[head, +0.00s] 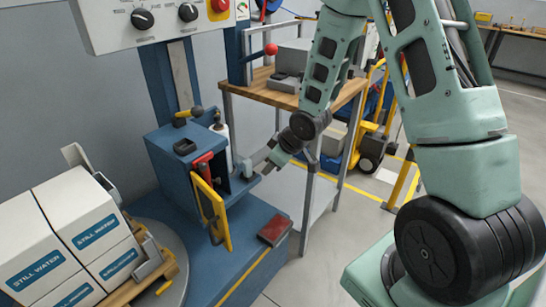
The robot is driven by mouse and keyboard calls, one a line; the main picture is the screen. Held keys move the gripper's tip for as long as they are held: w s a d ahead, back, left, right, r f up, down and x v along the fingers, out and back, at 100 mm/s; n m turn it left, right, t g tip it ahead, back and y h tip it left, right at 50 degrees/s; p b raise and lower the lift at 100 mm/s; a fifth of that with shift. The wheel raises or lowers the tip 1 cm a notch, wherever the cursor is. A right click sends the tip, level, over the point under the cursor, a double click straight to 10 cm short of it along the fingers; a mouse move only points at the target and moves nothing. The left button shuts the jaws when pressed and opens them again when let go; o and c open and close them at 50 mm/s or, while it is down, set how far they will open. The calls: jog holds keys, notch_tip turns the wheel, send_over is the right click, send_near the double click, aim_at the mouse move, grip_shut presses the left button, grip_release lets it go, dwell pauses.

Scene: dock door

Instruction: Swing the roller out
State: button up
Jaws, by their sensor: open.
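The blue film carriage (172,170) stands on the machine's column at the centre left. A yellow-framed panel (224,232) hangs at its front and stands at an angle to the carriage. A red handle (201,160) sits above the panel. A white upright cylinder (221,130) shows at the back of the carriage; I cannot tell for sure which part is the roller. My gripper (262,168) is at the carriage's right side, small in view, open with nothing seen between its fingers. I cannot tell whether it touches the carriage.
White water cartons (50,235) stand on a pallet on the round turntable (178,290) at left. A control panel (160,20) is above. A wood-topped bench (258,90) stands behind my arm. A red pedal (274,229) lies on the blue base. A yellow hand truck (372,135) stands behind.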

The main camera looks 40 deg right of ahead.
jog(key=s+a+r+m+g+h+p, duration=0.1)
jog(key=s+a+r+m+g, duration=0.1)
jog(key=s+a+r, duration=0.4)
jog(key=shift+s+a+r+g+p, duration=0.3)
jog(key=shift+s+r+p, duration=0.1)
jog(key=shift+s+r, duration=1.55)
jog(key=shift+w+r, duration=0.15)
jog(key=shift+w, duration=0.05)
